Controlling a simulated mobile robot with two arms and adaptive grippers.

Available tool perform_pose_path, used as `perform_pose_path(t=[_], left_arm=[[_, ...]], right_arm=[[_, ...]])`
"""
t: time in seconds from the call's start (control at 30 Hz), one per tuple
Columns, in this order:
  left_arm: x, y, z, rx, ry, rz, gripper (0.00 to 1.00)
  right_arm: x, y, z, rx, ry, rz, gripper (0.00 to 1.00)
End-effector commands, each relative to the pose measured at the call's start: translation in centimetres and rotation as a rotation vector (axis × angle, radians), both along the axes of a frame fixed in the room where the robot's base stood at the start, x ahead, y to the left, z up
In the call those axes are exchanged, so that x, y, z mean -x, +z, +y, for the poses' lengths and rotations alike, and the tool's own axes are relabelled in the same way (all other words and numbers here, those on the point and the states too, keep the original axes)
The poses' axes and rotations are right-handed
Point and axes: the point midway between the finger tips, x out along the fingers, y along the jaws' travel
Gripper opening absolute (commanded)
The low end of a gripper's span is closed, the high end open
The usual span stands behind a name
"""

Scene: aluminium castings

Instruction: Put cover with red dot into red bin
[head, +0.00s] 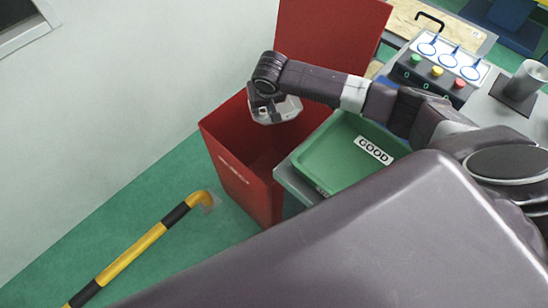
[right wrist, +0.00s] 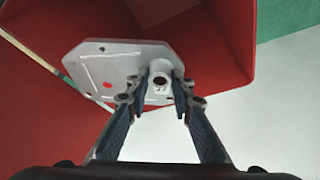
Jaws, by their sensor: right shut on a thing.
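The metal cover (head: 277,110) is a flat light-grey casting with cut corners and a round boss. In the right wrist view the cover (right wrist: 105,68) shows a small red dot (right wrist: 107,85) on its face. My right gripper (head: 269,97) is shut on the cover; in the right wrist view its fingers (right wrist: 163,92) close on the boss. The gripper holds the cover over the open mouth of the red bin (head: 243,181). The red bin's inside (right wrist: 205,35) lies behind the cover in the right wrist view. My left gripper is not in view.
A green tray marked GOOD (head: 325,176) stands right of the red bin. A control box with coloured buttons (head: 436,72) is at the upper right. A yellow-black rail (head: 142,248) is at lower left, with open green floor around it. A white wall is behind.

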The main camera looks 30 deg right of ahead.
Motion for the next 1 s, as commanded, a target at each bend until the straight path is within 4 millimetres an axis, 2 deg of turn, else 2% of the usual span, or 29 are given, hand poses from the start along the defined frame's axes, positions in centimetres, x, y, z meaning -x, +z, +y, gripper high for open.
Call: perform_pose_path(t=[0.3, 0.33, 0.5, 0.83, 1.0], left_arm=[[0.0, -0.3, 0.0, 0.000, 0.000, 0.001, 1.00], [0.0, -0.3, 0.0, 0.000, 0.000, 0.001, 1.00], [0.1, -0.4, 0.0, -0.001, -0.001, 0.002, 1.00], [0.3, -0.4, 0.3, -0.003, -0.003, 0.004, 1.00], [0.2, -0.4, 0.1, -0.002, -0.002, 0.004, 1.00]], right_arm=[[-0.1, -0.1, 0.0, 0.000, 0.000, -0.002, 0.00], [-0.1, -0.1, 0.0, 0.000, 0.000, -0.002, 0.22], [0.0, -0.2, 0.0, 0.000, 0.000, -0.001, 0.41], [0.1, -0.2, 0.0, 0.000, 0.000, 0.002, 0.42], [0.7, 1.5, 0.2, -0.001, 0.001, 0.000, 0.42]])
